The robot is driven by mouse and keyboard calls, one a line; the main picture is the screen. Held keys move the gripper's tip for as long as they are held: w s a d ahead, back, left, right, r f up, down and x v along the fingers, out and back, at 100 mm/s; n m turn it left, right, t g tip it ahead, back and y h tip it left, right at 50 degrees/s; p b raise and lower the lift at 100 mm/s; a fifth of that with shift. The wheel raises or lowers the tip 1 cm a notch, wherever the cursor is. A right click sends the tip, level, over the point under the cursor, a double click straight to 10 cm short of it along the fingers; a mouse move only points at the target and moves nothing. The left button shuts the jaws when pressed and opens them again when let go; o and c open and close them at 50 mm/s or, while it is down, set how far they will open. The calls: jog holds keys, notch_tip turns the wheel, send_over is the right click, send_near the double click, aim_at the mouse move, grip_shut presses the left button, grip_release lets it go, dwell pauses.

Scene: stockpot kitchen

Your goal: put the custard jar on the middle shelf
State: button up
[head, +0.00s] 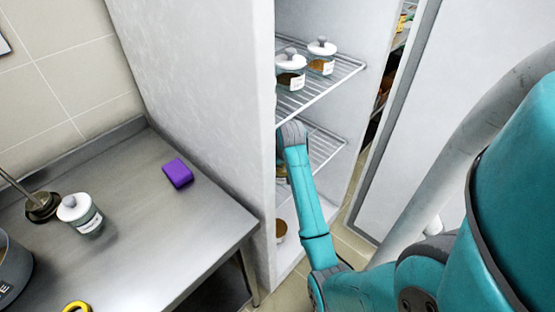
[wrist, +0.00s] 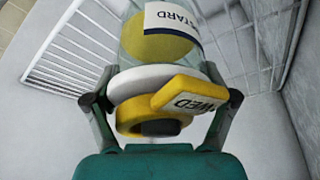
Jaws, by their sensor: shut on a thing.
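The custard jar (wrist: 172,48) is glass with yellow contents and a label of which "TARD" shows. Its white lid (wrist: 150,80) faces my gripper (wrist: 160,90), whose fingers are shut on the lid's two sides. A yellow ring with a tag (wrist: 190,98) reading "WED" sits at the lid. In the head view my arm reaches into the open cabinet; the cabinet's side wall hides most of my gripper and the jar. The middle wire shelf (head: 325,146) shows beside my wrist. I cannot tell whether the jar touches a shelf.
The upper wire shelf (head: 335,75) holds two white-lidded jars (head: 321,57). A brown bowl (head: 281,230) is low in the cabinet. The steel counter (head: 150,235) bears a purple block (head: 177,173), a white-lidded jar (head: 82,215), a yellow ring (head: 77,307) and a grey pot (head: 12,275).

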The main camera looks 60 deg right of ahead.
jog(key=shift+w+d, duration=0.35)
jog(key=shift+d, duration=0.05)
jog(key=shift+w+d+f, duration=0.25)
jog(key=shift+w+d, duration=0.3)
jog(key=shift+d, duration=0.05)
jog(key=shift+w+d+f, duration=0.2)
jog(key=shift+w+d, duration=0.3)
jog(key=shift+d, duration=0.05)
jog(key=shift+f, duration=0.3)
jog(key=o, duration=1.4)
jog(key=shift+f, duration=0.15)
